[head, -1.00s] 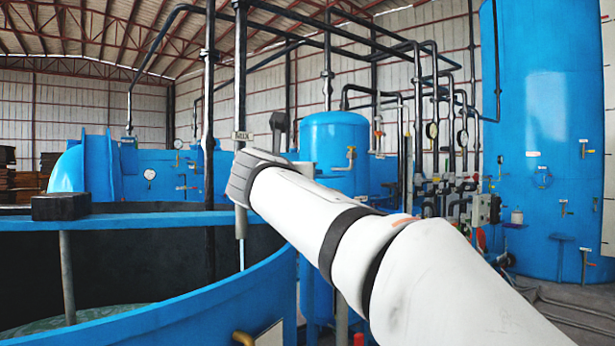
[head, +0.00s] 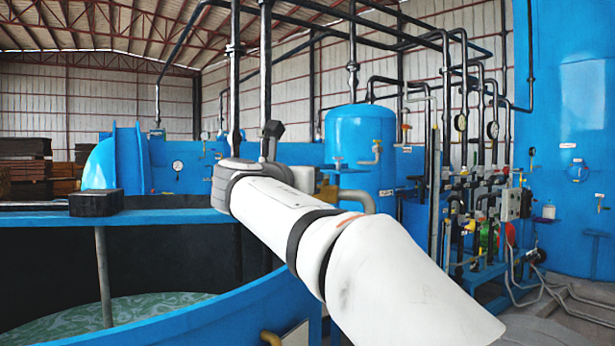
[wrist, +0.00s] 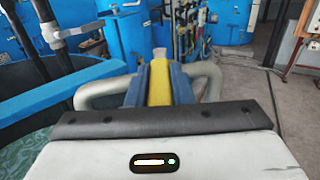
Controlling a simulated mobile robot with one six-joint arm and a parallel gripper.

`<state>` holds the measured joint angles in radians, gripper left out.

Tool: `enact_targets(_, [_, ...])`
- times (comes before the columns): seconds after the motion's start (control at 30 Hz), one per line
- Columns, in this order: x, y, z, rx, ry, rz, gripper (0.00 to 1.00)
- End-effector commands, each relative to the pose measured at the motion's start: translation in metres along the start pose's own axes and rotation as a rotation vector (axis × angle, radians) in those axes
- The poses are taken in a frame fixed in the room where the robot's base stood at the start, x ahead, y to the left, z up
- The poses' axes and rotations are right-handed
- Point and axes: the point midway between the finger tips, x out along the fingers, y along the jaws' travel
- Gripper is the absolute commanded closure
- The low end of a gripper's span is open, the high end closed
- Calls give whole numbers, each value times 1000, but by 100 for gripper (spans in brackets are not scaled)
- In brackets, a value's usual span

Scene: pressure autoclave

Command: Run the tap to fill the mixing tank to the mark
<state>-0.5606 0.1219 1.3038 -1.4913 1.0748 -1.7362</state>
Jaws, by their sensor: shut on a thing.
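The mixing tank is the large open blue tank (head: 235,305) at lower left of the head view, with pale greenish liquid (head: 150,305) inside. Its rim (wrist: 75,95) also shows at left in the wrist view. In the head view my arm mostly hides the fingers. I cannot make out the fill mark.
A black box (head: 96,202) sits on the tank's cross beam (head: 150,218). A blue pressure vessel (head: 360,140), black pipes and valves stand beyond my arm. A tall blue tank (head: 568,110) stands at right. Open floor (wrist: 240,100) shows at right in the wrist view.

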Motion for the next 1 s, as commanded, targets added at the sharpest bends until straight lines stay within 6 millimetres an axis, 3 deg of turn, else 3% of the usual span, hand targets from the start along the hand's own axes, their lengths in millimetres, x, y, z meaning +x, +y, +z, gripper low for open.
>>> enact_targets(0.27, [2, -1, 0, 0, 0, -3, 59])
enact_targets(0.57, [-1, -2, 0, 0, 0, -2, 58])
enact_targets(1.0, [-66, -1, 0, 1, -1, -1, 58])
